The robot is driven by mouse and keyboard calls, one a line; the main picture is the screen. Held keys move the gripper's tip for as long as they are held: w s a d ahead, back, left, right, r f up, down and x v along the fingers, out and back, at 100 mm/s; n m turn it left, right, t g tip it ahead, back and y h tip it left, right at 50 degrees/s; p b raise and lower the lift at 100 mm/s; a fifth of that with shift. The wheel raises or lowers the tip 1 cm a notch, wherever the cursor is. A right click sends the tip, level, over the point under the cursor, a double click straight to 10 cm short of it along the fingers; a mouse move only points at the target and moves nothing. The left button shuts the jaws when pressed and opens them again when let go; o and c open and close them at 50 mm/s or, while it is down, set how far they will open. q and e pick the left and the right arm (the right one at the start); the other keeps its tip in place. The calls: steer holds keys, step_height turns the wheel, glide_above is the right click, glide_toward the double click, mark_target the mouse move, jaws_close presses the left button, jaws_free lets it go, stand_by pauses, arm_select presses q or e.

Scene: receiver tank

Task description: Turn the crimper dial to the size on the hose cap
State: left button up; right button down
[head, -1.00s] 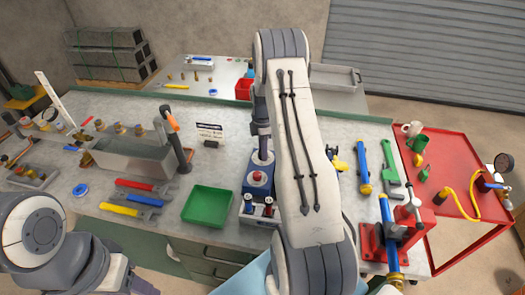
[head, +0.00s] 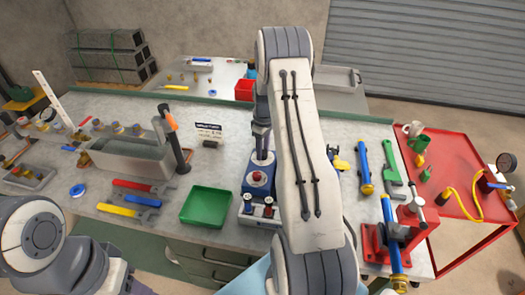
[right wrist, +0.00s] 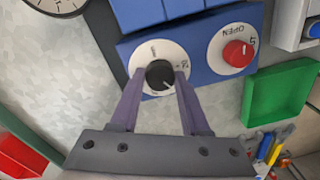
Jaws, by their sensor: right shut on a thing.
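The blue crimper (head: 246,208) stands on the bench, partly behind my right arm in the head view. In the right wrist view its blue face (right wrist: 205,72) carries a black dial (right wrist: 160,75) on a white marked disc, and a red knob (right wrist: 238,53) on another disc lettered "OPEN". My right gripper (right wrist: 163,78) is shut on the black dial, one finger on each side. The dial's marks are too small and partly covered to read surely. A blue hose (head: 388,213) with a yellow fitting is at the red vise; no size is readable on it. My left gripper is out of view.
A green tray (head: 205,207) lies left of the crimper. The red vise (head: 410,222) and a red cart (head: 455,165) stand at the right.

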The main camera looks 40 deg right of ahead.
mark_target(264, 152)
steer(key=shift+m, duration=0.5)
steer(key=shift+c, duration=1.9)
jaws_free()
steer(key=shift+r, duration=0.1)
step_height(264, 152, up, 10)
steer(key=b, duration=0.2)
steer(key=shift+d+r, duration=0.15)
steer(key=shift+d, duration=0.05)
